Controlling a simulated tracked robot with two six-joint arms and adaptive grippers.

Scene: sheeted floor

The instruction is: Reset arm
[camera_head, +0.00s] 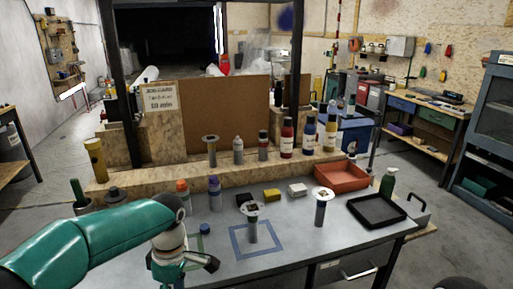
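My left arm (75,243), green, reaches in from the left over the near left part of the grey table (290,247). Its gripper (182,272) hangs at the bottom of the view, above the table's front left. The fingers are partly cut off by the frame edge, so I cannot tell whether they are open or shut, and I see nothing held. My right gripper is not in view.
A flanged post (252,228) stands in a blue taped square; another (320,210) stands to its right. Two capped bottles (183,197) (214,195) stand behind my gripper. An orange bin (342,180) and black tray (377,212) are on the right. Bottles line the ledge behind.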

